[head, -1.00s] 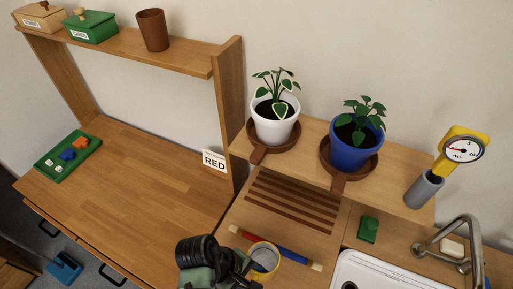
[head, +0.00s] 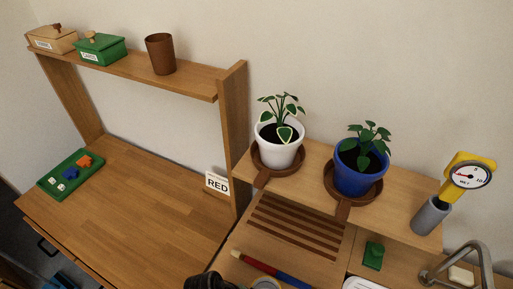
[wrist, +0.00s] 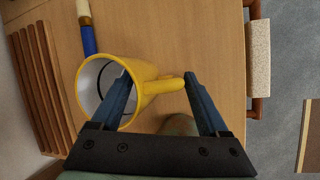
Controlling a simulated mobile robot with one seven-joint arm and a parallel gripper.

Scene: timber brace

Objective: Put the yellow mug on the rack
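The yellow mug (wrist: 150,88) lies across the wrist view, its pale open mouth toward the left and its handle (wrist: 172,85) toward the right. My gripper (wrist: 156,76) is open, with one finger over the mug's mouth and the other just right of the handle. I cannot tell whether either finger touches the mug. In the head view only the mug's rim (head: 266,283) shows at the bottom edge, right of my dark gripper. The rack of dark wooden slats (head: 295,226) is set in the counter behind the mug and is empty; its slats also show in the wrist view (wrist: 38,85).
A red and blue rod (head: 268,270) lies between mug and rack. A white-potted plant (head: 278,145) and a blue-potted plant (head: 358,168) stand on the shelf behind the rack. A green block (head: 373,255), gauge (head: 468,176) and tap (head: 470,255) are right. The left worktop is mostly clear.

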